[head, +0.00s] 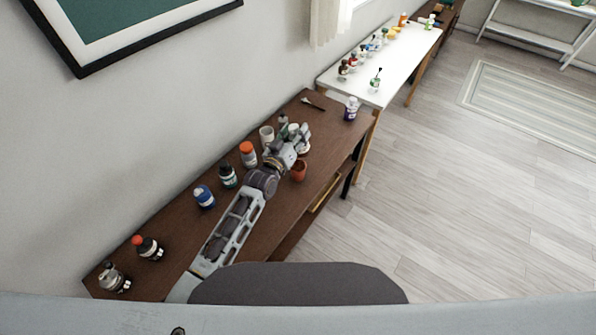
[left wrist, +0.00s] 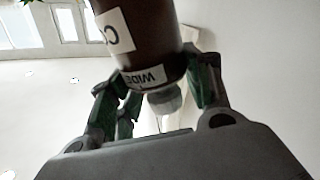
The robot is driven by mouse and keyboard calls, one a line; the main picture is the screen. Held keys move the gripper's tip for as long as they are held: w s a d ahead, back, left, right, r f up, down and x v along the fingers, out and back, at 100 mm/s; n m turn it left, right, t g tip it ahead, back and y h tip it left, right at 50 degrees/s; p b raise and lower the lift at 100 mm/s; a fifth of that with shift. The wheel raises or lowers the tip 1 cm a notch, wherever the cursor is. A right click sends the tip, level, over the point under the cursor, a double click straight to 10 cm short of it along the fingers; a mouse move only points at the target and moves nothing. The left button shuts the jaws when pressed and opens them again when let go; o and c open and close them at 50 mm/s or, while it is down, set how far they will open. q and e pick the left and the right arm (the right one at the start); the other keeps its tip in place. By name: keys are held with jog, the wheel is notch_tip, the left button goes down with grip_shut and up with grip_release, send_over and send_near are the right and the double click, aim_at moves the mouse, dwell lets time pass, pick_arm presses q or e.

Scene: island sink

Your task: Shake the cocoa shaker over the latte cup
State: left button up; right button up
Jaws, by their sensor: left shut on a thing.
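My left gripper (head: 290,142) is over the brown sideboard and hides part of what is around it. In the left wrist view its green-padded fingers (left wrist: 160,88) are shut on a dark brown shaker (left wrist: 143,30) with white labels and a grey end (left wrist: 165,100); the label lettering reads upside down. In the head view the held shaker cannot be told apart from the gripper. A reddish-brown cup (head: 299,171) stands just below the gripper in the picture, and a pale cup (head: 266,137) to its left. I cannot tell which is the latte cup. My right gripper is not in view.
An orange-capped bottle (head: 248,154), a green one (head: 228,177) and a blue one (head: 204,196) stand left of the gripper. A purple bottle (head: 351,109) stands at the far end, near a brush-like tool (head: 313,103). A white table (head: 385,75) with several small bottles lies beyond.

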pick_arm(q)
jog(key=m, duration=0.1)
jog(key=r+m, duration=0.1)
jog(key=m, duration=0.2)
jog(key=shift+r, duration=0.25)
jog(key=shift+f, duration=0.1)
dwell(0.3)
